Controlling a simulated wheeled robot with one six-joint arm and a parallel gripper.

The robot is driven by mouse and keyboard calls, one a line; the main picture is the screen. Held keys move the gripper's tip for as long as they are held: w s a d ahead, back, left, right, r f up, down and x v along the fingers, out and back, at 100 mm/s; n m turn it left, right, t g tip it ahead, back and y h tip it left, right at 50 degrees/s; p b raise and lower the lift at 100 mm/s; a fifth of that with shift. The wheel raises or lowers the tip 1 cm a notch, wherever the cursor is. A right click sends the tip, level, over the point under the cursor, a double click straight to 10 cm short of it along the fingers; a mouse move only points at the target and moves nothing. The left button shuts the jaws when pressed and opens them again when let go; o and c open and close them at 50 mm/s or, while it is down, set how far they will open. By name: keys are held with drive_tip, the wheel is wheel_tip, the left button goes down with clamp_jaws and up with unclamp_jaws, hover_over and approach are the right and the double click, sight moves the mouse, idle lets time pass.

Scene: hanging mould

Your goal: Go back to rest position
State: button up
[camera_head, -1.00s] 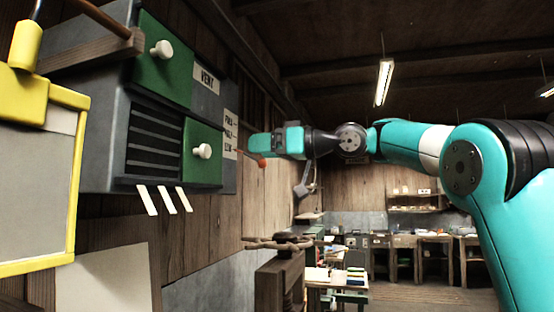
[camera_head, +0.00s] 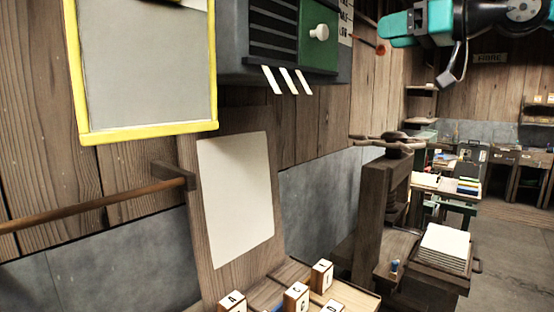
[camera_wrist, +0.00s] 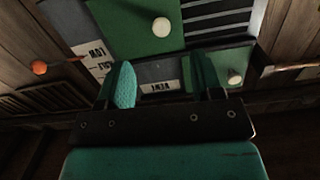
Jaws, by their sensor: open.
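My teal gripper (camera_head: 392,28) is at the upper right in the head view, to the right of a grey wall cabinet (camera_head: 242,62). In the wrist view its two fingers (camera_wrist: 163,82) are spread apart with nothing between them. Beyond them are the cabinet's green panels (camera_wrist: 117,28), a white knob (camera_wrist: 161,27) and a second white knob (camera_wrist: 235,77). The labels on the cabinet appear upside down there. In the head view the cabinet's upper part is cut off by the top edge.
A yellow-framed board (camera_head: 146,134) hangs left of the cabinet. White strips (camera_head: 287,80) stick out below it. A white sheet (camera_head: 236,200) leans on a wooden board. Lettered blocks (camera_head: 296,297) stand below, with a wooden press (camera_head: 370,220) to the right. Open floor (camera_head: 500,250) lies at the right.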

drive_tip(key=s+a+f+m+g+h, duration=0.1)
drive_tip(key=s+a+f+g, duration=0.2)
drive_tip(key=f, duration=0.4)
drive_tip(key=s+a+f+g+h, duration=0.1)
drive_tip(key=s+a+f, duration=0.2)
drive_tip(key=a+f, duration=0.3)
drive_tip(key=s+a+f+m+g+h, duration=0.15)
drive_tip(key=s+f, duration=0.25)
drive_tip(key=f, duration=0.4)
drive_tip(key=s+f+n+g+h+b, duration=0.1)
drive_tip(key=s+f+g+h, duration=0.3)
drive_tip(key=s+f, duration=1.4)
drive_tip(key=s+g, duration=0.2)
drive_tip(key=shift+s+g, duration=0.2)
drive_tip(key=shift+g, duration=0.15)
